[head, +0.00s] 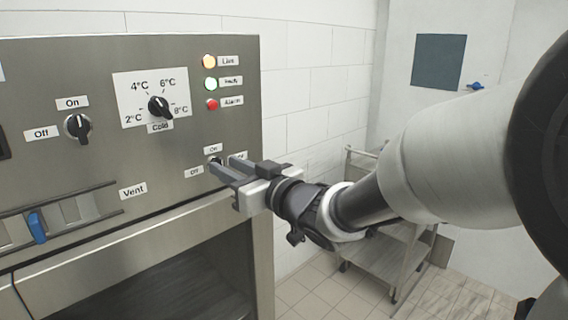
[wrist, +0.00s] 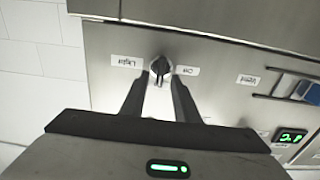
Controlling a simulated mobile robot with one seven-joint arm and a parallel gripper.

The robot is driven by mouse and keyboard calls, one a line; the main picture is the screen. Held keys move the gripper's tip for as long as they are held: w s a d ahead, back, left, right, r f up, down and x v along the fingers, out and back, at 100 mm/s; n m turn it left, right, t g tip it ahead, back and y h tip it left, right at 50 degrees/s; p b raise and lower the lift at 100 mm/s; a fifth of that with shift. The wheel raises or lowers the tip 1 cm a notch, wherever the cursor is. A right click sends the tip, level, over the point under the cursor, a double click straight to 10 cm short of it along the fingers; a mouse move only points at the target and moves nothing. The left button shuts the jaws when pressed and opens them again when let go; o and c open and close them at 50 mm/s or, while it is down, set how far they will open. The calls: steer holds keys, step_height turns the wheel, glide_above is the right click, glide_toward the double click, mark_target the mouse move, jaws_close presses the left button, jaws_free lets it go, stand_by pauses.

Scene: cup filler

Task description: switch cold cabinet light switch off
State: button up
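The light switch is a small dark rotary knob (head: 216,160) low on the steel cabinet panel (head: 150,60). An "On" label sits above it, "Off" to its left, and the "Light" label to its right is partly covered. In the wrist view, which is turned over, the knob (wrist: 160,67) shows between the "Light" and "Off" labels. My gripper (head: 226,167) is at the switch with its fingers apart. In the wrist view my gripper (wrist: 159,86) has one fingertip on each side of the knob, with a gap between them. Contact and the pointer's exact setting are unclear.
The same panel holds a Cold dial (head: 159,107), another On/Off knob (head: 77,126), a blue-handled Vent slider (head: 37,227) and several indicator lights (head: 210,84). A green display (wrist: 290,136) shows in the wrist view. A metal cart (head: 385,260) stands behind my arm.

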steer(key=shift+w+a, duration=0.3)
steer(key=shift+a, duration=0.05)
steer(key=shift+c, duration=0.3)
jaws_close()
steer(key=shift+f+n+b, duration=0.15)
steer(key=shift+n+b, duration=0.15)
steer(key=shift+b, duration=0.25)
steer(key=shift+s+a+f+n+b, duration=0.15)
steer(key=shift+n+b, duration=2.55)
steer(key=shift+n, duration=0.15)
steer(key=shift+s+a+f+n+b, duration=0.1)
steer(key=shift+s+f+n+b, duration=0.1)
steer(key=shift+n+b, duration=2.6)
steer(key=shift+s+a+f+n+b, duration=0.15)
steer(key=shift+n+b, duration=2.45)
steer(key=shift+n, duration=0.35)
